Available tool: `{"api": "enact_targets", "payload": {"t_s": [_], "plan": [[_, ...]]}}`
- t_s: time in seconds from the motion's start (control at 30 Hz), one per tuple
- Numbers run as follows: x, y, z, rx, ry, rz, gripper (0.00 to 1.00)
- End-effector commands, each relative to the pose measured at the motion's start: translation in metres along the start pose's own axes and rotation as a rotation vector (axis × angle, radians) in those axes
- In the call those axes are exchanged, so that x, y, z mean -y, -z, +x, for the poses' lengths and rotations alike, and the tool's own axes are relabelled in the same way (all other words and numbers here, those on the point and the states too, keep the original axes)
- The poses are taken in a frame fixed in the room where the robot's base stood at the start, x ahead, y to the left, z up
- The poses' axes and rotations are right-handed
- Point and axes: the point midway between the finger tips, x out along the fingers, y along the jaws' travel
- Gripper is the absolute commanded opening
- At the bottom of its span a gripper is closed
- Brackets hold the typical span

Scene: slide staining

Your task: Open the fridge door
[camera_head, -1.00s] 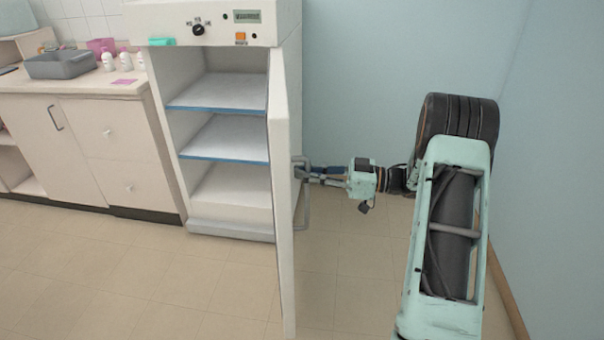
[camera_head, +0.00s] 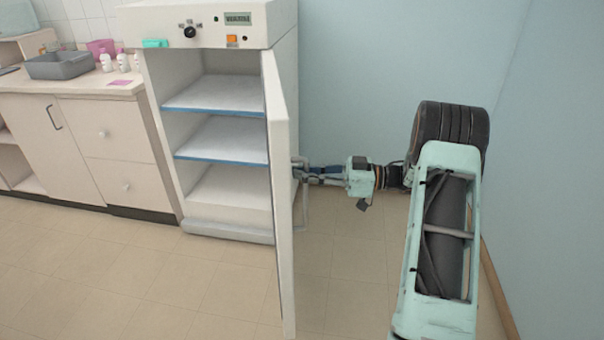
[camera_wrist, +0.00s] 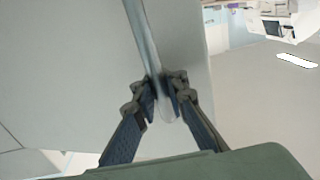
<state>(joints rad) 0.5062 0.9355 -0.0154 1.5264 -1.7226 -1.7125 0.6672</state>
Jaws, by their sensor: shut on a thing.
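The white fridge (camera_head: 262,25) stands against the back wall with its inside showing. Its door (camera_head: 284,215) is swung wide open and seen nearly edge-on, hinged on the right. The door handle (camera_head: 304,208) is a grey bar on the door's outer side. My gripper (camera_head: 300,171) is shut on the handle from the right. In the wrist view my gripper's fingers (camera_wrist: 165,100) close on both sides of the handle bar (camera_wrist: 146,45), in front of the pale door face (camera_wrist: 70,70).
The fridge has blue-edged shelves (camera_head: 222,138) and looks empty. A counter (camera_head: 85,90) at left holds a grey bin (camera_head: 60,67) and small white bottles (camera_head: 122,62). The floor (camera_head: 150,285) in front is clear. A wall (camera_head: 545,180) stands close on the right.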

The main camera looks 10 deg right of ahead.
Motion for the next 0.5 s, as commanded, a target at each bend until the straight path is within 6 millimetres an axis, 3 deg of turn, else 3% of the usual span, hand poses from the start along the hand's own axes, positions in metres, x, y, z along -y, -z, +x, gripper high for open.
{"api": "enact_targets", "payload": {"t_s": [0.37,0.4,0.5], "plan": [[0.0046,-0.0042,-0.0012,0.004,0.010,0.010,0.00],[0.0046,-0.0043,-0.0012,0.004,0.010,0.010,0.13],[0.0039,-0.0039,-0.0011,0.004,0.009,0.009,0.18]]}}
